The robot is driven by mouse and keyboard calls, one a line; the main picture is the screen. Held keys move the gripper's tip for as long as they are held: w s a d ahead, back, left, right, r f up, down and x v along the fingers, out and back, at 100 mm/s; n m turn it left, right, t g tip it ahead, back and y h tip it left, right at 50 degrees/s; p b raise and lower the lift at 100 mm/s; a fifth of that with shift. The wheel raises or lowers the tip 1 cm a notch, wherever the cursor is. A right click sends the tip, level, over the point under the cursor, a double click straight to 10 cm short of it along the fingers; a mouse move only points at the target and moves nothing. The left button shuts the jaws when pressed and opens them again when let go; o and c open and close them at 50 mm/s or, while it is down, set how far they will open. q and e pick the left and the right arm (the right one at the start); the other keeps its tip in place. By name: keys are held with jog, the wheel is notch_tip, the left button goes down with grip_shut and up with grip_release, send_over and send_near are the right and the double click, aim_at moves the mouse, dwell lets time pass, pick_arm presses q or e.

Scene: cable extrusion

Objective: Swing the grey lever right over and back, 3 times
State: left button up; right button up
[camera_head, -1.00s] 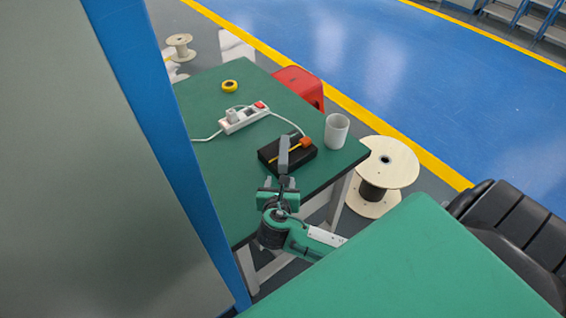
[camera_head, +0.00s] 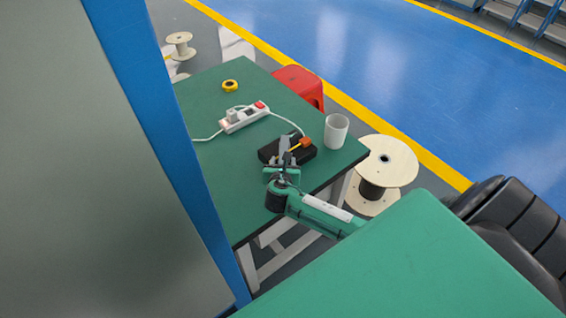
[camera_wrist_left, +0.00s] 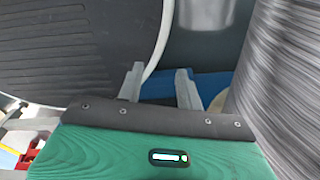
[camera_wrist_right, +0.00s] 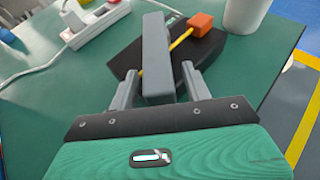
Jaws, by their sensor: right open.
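The grey lever (camera_head: 284,147) stands up from a black box (camera_head: 267,152) near the table's front right corner. In the right wrist view the lever (camera_wrist_right: 155,50) is a grey bar rising between my two fingers. A yellow rod with an orange block (camera_wrist_right: 200,24) runs behind it on the box (camera_wrist_right: 215,55). My right gripper (camera_wrist_right: 158,68) is open, with one finger on each side of the lever; I cannot tell whether either touches it. It also shows in the head view (camera_head: 283,163). My left gripper (camera_wrist_left: 158,70) is open and empty, away from the table.
A white cup (camera_head: 336,132) stands close to the right of the box. A white power strip (camera_head: 243,117) with its cable lies behind it, and a yellow tape roll (camera_head: 230,86) farther back. A red stool (camera_head: 300,84) stands beyond the green table (camera_head: 222,165).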

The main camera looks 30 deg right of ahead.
grip_shut()
